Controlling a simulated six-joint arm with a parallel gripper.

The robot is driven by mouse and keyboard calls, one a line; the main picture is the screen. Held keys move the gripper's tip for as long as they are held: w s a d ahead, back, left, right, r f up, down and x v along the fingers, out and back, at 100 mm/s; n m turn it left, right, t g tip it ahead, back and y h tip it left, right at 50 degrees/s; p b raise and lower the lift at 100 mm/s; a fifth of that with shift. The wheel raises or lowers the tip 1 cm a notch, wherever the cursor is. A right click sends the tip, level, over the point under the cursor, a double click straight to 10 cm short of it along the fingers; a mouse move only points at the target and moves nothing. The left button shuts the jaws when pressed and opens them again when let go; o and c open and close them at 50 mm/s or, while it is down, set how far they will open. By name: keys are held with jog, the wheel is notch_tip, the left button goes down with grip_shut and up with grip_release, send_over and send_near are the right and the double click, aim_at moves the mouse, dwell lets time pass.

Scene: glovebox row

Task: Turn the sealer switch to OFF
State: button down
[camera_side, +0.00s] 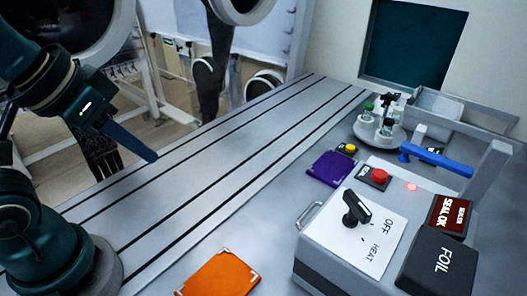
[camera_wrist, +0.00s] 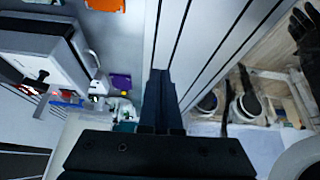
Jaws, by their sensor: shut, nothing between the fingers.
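The sealer (camera_side: 325,262) is a grey box at the right of the side view, with a white plate (camera_side: 340,236) on top marked OFF and HEAT. Its switch (camera_side: 357,206) is a black lever knob standing on that plate. Which label the knob points to is hard to tell. A small red light (camera_side: 412,187) glows behind the plate. My gripper (camera_side: 152,157) is shut and empty, high at the left and well apart from the sealer. In the wrist view its shut fingers (camera_wrist: 161,74) point away over the bench, with the sealer (camera_wrist: 48,45) at upper left.
A FOIL block (camera_side: 440,262), a SEAL OK box (camera_side: 449,215) and a blue-handled bar (camera_side: 437,158) crowd the sealer. A red button (camera_side: 379,175), purple pad (camera_side: 331,168) and vial carousel (camera_side: 379,135) stand behind. An orange pad (camera_side: 220,274) lies in front. The slotted bench middle (camera_side: 215,160) is clear.

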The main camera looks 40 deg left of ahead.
jog(key=w+d+r+m, duration=0.1)
jog(key=w+d+r, duration=0.3)
jog(key=r, duration=0.2)
jog(key=m+g+h, duration=0.2)
jog(key=m, duration=0.4)
send_near(357, 206)
jog(key=s+a+r, duration=0.1)
jog(key=s+a, duration=0.2)
jog(key=s, duration=0.3)
jog(key=x, duration=0.3)
jog(key=w+d+x, duration=0.1)
jog(key=x, duration=0.3)
jog(key=w+r+x, duration=0.1)
jog(key=x, duration=0.2)
jog(key=shift+w+d+f, duration=0.1)
jog(key=shift+d+f, duration=0.15)
jog(key=shift+f, duration=0.2)
jog(key=shift+w+d, duration=0.4)
jog(key=shift+w, duration=0.3)
jog(key=shift+w+d+n, duration=0.15)
jog(key=shift+d+n, duration=0.05)
jog(key=shift+n, duration=0.3)
